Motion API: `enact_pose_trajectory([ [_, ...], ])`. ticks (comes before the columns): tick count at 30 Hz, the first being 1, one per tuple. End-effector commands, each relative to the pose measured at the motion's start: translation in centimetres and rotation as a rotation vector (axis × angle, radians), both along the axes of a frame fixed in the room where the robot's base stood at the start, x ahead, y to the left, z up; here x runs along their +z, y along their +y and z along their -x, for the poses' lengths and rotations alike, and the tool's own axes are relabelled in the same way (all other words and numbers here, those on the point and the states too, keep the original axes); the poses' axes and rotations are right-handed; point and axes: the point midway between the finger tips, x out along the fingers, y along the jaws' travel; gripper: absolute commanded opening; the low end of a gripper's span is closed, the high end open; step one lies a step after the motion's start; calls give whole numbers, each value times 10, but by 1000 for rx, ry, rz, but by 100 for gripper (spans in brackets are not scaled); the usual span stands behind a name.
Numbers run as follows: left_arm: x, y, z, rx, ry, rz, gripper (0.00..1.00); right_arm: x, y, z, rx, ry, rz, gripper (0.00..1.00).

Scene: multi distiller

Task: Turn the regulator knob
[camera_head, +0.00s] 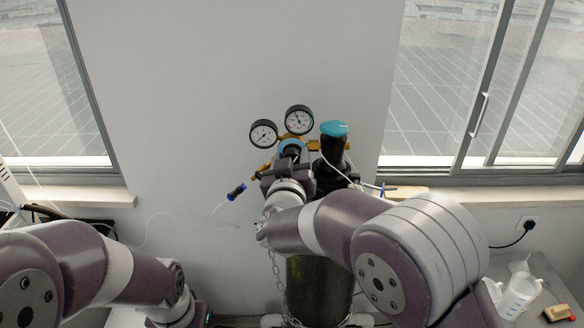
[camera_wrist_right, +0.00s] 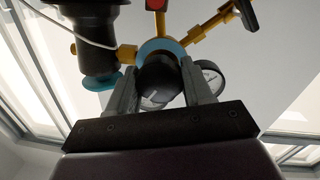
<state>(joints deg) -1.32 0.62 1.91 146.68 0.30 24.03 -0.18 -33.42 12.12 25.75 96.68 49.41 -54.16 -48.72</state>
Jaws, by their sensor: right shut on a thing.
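The regulator is brass, with two round gauges (camera_head: 281,126) and a knob (camera_wrist_right: 160,80), black with a blue ring around its base. In the head view the knob (camera_head: 291,147) is partly hidden by my right gripper (camera_head: 288,166). In the right wrist view, the two grey fingers of my right gripper (camera_wrist_right: 160,72) stand one on each side of the knob and are shut on it. My left arm shows at the lower left of the head view, but its gripper is out of the picture.
The gas cylinder (camera_head: 318,283) stands below the regulator, with a chain around it. A black valve with a teal cap (camera_head: 334,129) is just right of the gauges. A blue-and-black tool (camera_head: 237,192) is at the left. White jugs (camera_head: 520,293) stand at the lower right.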

Motion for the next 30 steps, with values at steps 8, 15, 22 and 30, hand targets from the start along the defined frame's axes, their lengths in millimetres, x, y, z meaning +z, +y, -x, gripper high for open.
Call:
enact_pose_trajectory([
  [8,-26,0,0,0,0,0,0,-7,0,0,0,6,-260,20],
  [15,-46,0,0,0,0,0,0,-8,-1,0,0,7,-488,20],
  [22,-64,0,0,0,0,0,0,-8,-1,0,0,6,-707,20],
  [30,-87,0,0,0,0,0,0,-8,-1,0,-1,8,-963,20],
])
